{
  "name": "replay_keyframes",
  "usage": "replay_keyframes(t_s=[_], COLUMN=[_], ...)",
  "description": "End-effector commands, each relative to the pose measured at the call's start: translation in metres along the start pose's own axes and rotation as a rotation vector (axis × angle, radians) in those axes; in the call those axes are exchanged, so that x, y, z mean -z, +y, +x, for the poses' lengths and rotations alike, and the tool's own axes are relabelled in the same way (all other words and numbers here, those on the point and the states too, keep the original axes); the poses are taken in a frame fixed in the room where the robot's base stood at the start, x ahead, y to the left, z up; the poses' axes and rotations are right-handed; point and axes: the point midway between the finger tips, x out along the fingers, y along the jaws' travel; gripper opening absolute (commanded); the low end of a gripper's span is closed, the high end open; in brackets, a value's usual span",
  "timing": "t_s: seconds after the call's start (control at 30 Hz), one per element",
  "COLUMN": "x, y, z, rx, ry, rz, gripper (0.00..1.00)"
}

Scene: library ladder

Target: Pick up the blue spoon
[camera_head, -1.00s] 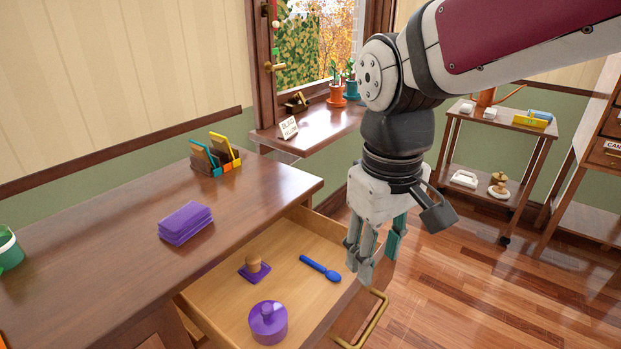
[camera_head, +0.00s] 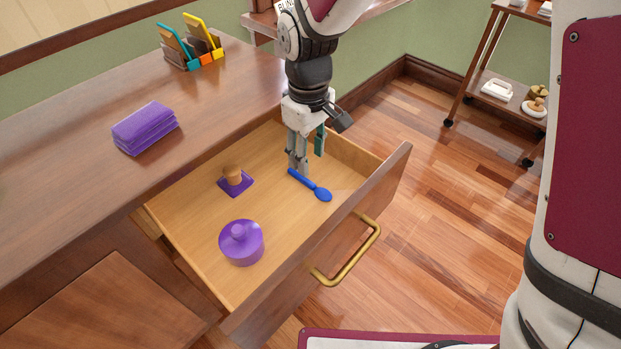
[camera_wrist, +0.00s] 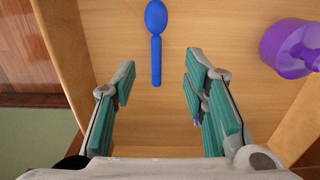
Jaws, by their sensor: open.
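The blue spoon (camera_head: 311,186) lies flat in the open wooden drawer (camera_head: 275,225), its bowl toward the drawer front. In the wrist view the spoon (camera_wrist: 156,45) lies between the lines of the two fingers and ahead of their tips, bowl at the top and handle toward me. My gripper (camera_head: 298,168) points down into the drawer near the spoon's handle end. In the wrist view my gripper (camera_wrist: 160,75) is open, with nothing between its green-padded fingers. I cannot tell how high the fingertips are above the drawer floor.
A purple lidded pot (camera_head: 241,243) and a wooden-knobbed purple stamp (camera_head: 234,180) share the drawer. The drawer front carries a brass handle (camera_head: 350,255). On the desk are a purple stack (camera_head: 145,127) and a colourful card holder (camera_head: 191,42). Drawer walls stand close around my gripper.

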Motion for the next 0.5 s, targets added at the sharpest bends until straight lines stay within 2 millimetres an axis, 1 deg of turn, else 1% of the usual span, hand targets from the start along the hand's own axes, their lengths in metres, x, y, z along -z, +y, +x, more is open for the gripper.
replay_keyframes(t_s=[0.03, 0.13, 0.2, 0.37, 0.5], x=[0.0, 0.0, 0.0, 0.0, 0.0], y=[0.0, 0.0, 0.0, 0.0, 0.003], z=[0.012, 0.025, 0.031, 0.037, 0.049], rx=[0.001, 0.001, 0.0, 0.0, 0.0], ry=[-0.002, -0.001, -0.001, 0.0, 0.0], rz=[0.0, 0.0, 0.0, 0.0, 0.001], gripper=[0.4, 0.4, 0.4, 0.4, 0.4])
